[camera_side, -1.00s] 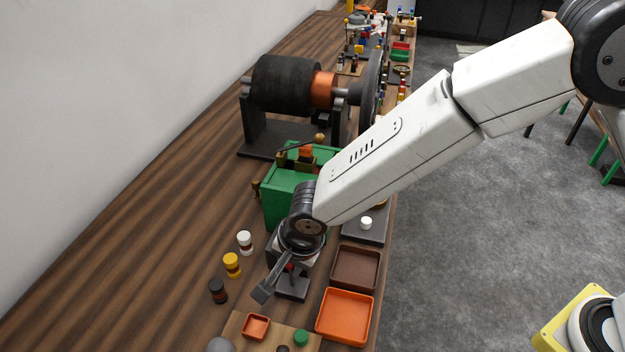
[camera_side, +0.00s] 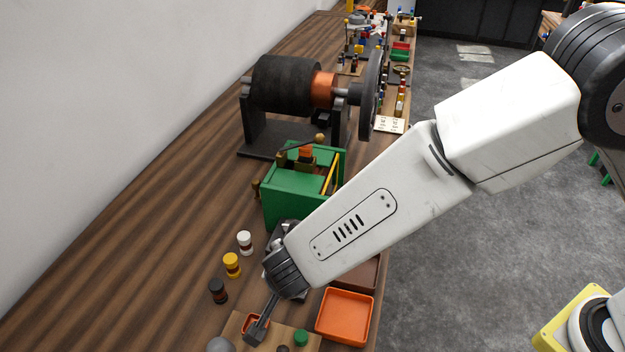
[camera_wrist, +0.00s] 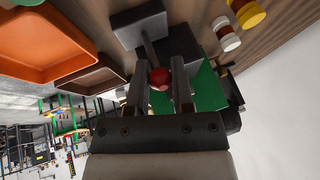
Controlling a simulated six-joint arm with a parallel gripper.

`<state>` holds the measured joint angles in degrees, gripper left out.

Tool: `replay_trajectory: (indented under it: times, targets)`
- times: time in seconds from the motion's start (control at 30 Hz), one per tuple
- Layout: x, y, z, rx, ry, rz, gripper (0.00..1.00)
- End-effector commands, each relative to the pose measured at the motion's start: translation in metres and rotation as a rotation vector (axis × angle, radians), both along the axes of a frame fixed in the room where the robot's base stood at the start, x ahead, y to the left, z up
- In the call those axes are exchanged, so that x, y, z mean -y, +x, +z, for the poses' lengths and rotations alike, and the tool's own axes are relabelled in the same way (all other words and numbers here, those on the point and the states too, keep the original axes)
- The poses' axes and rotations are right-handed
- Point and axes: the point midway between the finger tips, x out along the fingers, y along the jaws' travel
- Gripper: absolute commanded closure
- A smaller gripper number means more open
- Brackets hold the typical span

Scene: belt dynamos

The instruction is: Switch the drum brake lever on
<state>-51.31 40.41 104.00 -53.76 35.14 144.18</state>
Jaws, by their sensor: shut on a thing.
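In the wrist view, a red ball knob (camera_wrist: 159,77) sits between the two dark fingers of my gripper (camera_wrist: 160,90), which is shut on it. A thin grey rod runs from the knob to a flat grey block (camera_wrist: 138,28). I take this knob and rod as the drum brake lever. A dark block (camera_wrist: 183,45) stands beside the rod. In the side view, my wrist hides the knob and fingers, and a flat grey end (camera_side: 255,333) shows at the lower left. The large black drum (camera_side: 287,82) stands farther back on its dark stand.
A green box (camera_side: 295,198) stands behind my wrist. White (camera_side: 245,243), yellow (camera_side: 232,265) and black (camera_side: 218,291) jars stand to the left. An orange tray (camera_side: 345,316) and a partly hidden brown tray (camera_wrist: 92,80) lie to the right. The left of the wooden table is clear.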

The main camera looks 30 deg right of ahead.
Motion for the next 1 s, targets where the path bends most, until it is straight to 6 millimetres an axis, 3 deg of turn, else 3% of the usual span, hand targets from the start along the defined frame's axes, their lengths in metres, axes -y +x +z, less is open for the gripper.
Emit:
replay_trajectory:
  times: [0.8, 0.83, 0.9, 0.93, 1.0]
  targets:
    - [-0.0045, -0.0044, -0.0036, 0.064, -0.066, 0.003, 1.00]
    - [-0.0045, -0.0044, -0.0036, 0.064, -0.066, 0.003, 0.65]
    - [-0.0045, -0.0044, -0.0035, 0.064, -0.066, 0.003, 0.43]
    - [-0.0045, -0.0044, -0.0035, 0.064, -0.066, 0.003, 0.36]
    - [-0.0044, -0.0043, -0.0034, 0.064, -0.066, 0.002, 0.36]
